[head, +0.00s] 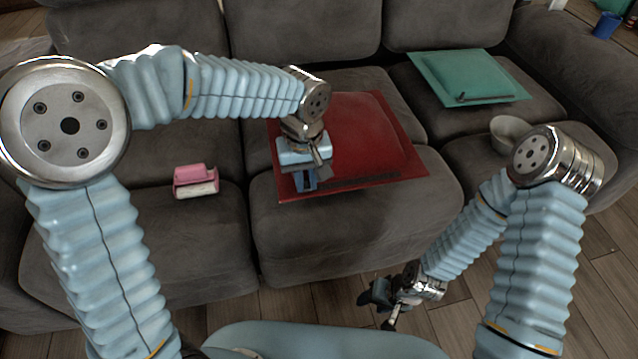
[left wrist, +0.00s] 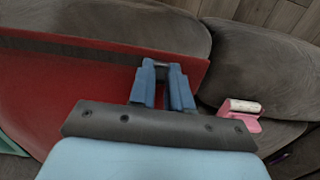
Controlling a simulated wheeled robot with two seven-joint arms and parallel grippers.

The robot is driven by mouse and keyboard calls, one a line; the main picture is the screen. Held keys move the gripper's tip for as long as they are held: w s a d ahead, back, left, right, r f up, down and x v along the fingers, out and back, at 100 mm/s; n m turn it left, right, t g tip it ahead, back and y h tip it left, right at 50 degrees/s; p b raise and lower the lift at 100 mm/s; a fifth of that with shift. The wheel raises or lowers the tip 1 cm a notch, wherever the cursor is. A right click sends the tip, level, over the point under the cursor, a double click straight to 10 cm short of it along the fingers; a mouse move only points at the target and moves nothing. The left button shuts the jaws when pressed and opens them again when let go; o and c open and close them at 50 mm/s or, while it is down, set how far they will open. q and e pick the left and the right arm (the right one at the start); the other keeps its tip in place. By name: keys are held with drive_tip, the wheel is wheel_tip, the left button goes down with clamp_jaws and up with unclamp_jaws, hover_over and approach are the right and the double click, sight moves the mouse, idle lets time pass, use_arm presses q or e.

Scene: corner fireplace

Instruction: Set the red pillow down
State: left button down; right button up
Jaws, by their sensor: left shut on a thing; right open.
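The red pillow (head: 372,135) is a flat square with a thin border, lying over the middle seat cushion of the grey sofa. Its front edge reaches the cushion's front. My left gripper (head: 306,184) is shut on the pillow's left front edge, pointing down. In the left wrist view the gripper (left wrist: 165,73) has its blue fingers at the edge of the red pillow (left wrist: 70,85). I cannot tell whether the whole pillow rests on the cushion. My right gripper (head: 380,305) is open and empty, low in front of the sofa, apart from the pillow.
A pink and white object (head: 195,182) lies on the left seat cushion; it also shows in the left wrist view (left wrist: 240,112). A green pillow (head: 468,78) with a small dark item lies on the right seat. A grey bowl (head: 509,132) stands near it. Wooden floor (head: 300,310) shows in front.

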sight(318, 185)
use_arm(q)
drive_tip(key=f, duration=0.1)
drive_tip(key=w+d+f, duration=0.2)
drive_tip(key=shift+w+f, duration=0.1)
drive_tip(key=shift+f, duration=0.2)
wheel_tip(318, 185, down, 3)
drive_tip(key=shift+w+d+f, duration=0.1)
drive_tip(key=shift+f, duration=0.1)
drive_tip(key=c, duration=1.1)
unclamp_jaws()
drive_tip(key=shift+r, duration=0.15)
wheel_tip(318, 185, up, 12)
drive_tip(key=shift+f+p, duration=0.1)
drive_tip(key=shift+p, duration=0.2)
